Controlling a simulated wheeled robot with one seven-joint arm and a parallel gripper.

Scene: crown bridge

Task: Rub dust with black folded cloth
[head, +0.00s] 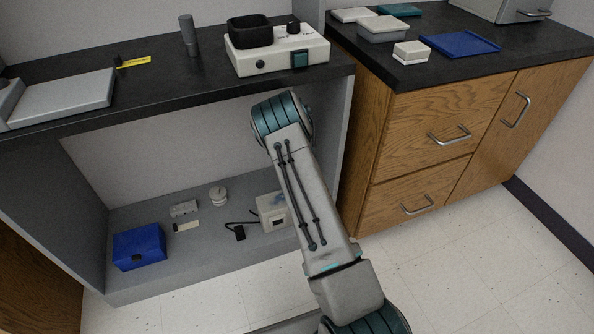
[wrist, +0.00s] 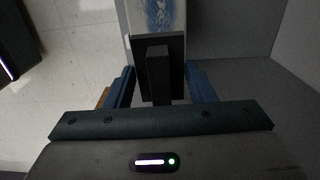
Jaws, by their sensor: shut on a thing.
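My gripper (wrist: 160,78) shows in the wrist view, with a blue finger on each side. It is shut on the black folded cloth (wrist: 174,50), which looks like a flat dark pad with a raised ridge between the fingers. Just beyond the cloth is the blue dust (wrist: 158,16), a smeared patch on a white device's top. The cloth's far edge overlaps that top in the picture; I cannot tell whether they touch. In the head view the white device (head: 276,218) sits on the low shelf, with dust (head: 278,198) on it. My arm hides the gripper and cloth there.
The low grey shelf (head: 180,260) has side walls and a black countertop (head: 180,87) above. A blue box (head: 139,246), small white items and a black cable plug (head: 239,233) lie left of the device. Wooden drawers (head: 440,130) stand to the right.

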